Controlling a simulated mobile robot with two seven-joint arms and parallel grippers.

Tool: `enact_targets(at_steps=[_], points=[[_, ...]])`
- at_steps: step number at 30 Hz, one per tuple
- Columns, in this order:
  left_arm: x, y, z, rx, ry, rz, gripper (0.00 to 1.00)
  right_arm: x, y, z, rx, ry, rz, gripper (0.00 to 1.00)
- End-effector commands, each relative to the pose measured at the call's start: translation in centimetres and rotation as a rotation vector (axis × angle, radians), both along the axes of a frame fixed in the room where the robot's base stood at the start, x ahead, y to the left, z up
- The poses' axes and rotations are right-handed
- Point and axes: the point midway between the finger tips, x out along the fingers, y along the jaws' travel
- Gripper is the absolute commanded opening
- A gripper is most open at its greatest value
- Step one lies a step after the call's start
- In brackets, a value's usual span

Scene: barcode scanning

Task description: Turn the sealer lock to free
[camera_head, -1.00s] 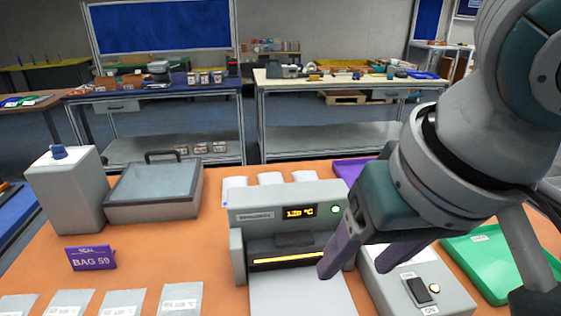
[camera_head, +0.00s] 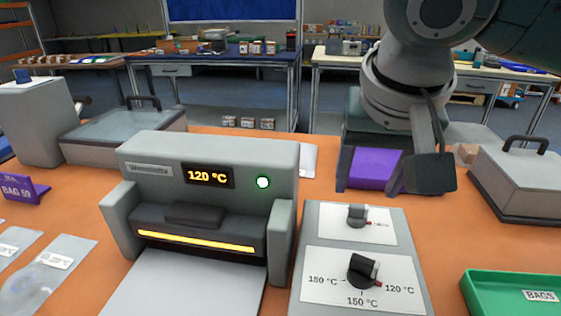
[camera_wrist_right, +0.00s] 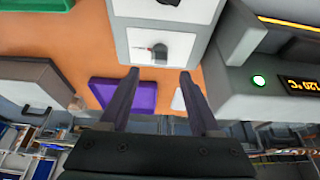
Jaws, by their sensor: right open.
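The sealer (camera_head: 215,165) stands left of centre, its display reading 120 °C and a green light lit. Beside it is a grey control box (camera_head: 312,235) with two black knobs. The small far knob (camera_head: 357,215) has a red mark on its right side, with lettering too small to read. The nearer dial (camera_head: 362,268) is marked 180, 150 and 120 °C, its red mark near 120. My right gripper (camera_head: 390,185) is open and empty, beyond the box's far end. In the right wrist view, the small knob (camera_wrist_right: 160,52) lies ahead of the spread fingers (camera_wrist_right: 160,72), apart from them.
A purple tray (camera_head: 374,168) lies behind the right gripper. A green tray (camera_head: 480,292) is at the front right, and a grey lidded case (camera_head: 515,185) is at the right. A purple BAG 59 sign (camera_head: 20,188) and clear bags (camera_head: 50,275) lie left. Orange tabletop (camera_head: 435,225) is clear right of the box.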

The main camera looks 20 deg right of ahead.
Motion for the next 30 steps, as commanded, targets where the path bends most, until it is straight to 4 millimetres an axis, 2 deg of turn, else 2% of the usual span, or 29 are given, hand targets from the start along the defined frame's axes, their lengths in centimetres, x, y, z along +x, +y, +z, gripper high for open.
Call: enact_targets(at_steps=[1,3,9,20,30], points=[[0.0,0.0,-0.3,0.002,0.0,-0.002,0.5,0.3,-0.3,-1.2,-0.003,0.003,-0.003,0.64],[0.0,0.1,-0.5,0.002,0.0,-0.002,0.5,0.7,-0.6,-2.3,-0.003,0.002,-0.002,0.64],[0.0,0.0,-0.9,0.002,0.001,-0.002,0.5,1.6,-1.0,-4.6,-0.001,0.001,0.001,0.64],[0.0,-0.2,-0.9,-0.005,0.002,0.0,0.5,1.8,-1.1,-5.1,-0.001,-0.001,0.003,0.64],[-0.1,-0.3,-0.9,-0.011,0.003,0.004,0.5,1.8,-1.1,-5.1,-0.001,-0.001,0.003,0.25]])
